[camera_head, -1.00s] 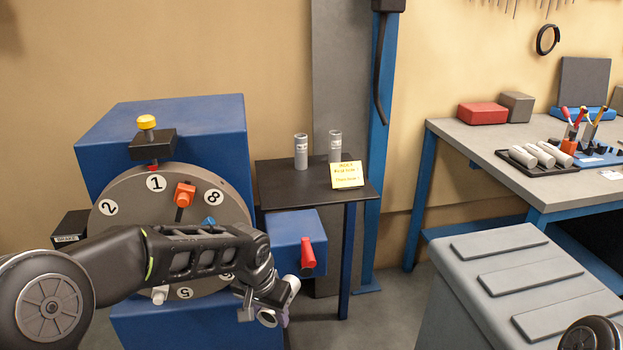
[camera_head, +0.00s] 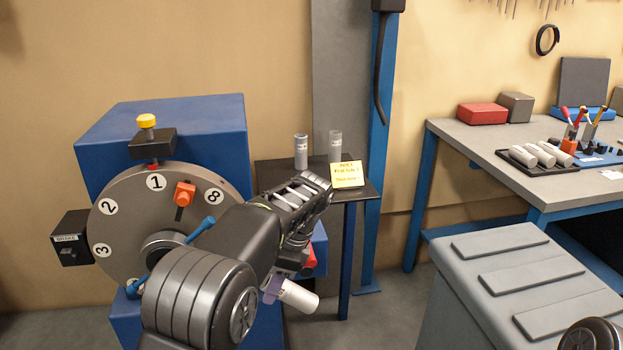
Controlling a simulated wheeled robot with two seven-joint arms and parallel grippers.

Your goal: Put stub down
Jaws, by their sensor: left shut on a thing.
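My left gripper (camera_head: 274,288) hangs below the arm in front of the blue machine, right of its dial. It is shut on a pale cylindrical stub (camera_head: 299,296), which sticks out to the lower right, tilted and clear of any surface. The fingers are mostly hidden by the wrist. Two grey cylinders, one (camera_head: 301,152) on the left and one (camera_head: 335,146) on the right, stand upright on the small dark side table (camera_head: 275,173) behind the arm. My right gripper is out of view.
A yellow note (camera_head: 348,174) stands at the side table's right edge. The numbered dial (camera_head: 125,215) with an orange block is at left. A grey ridged box (camera_head: 465,290) fills the lower right. A workbench (camera_head: 455,138) holds a black tray (camera_head: 510,157) with several white cylinders.

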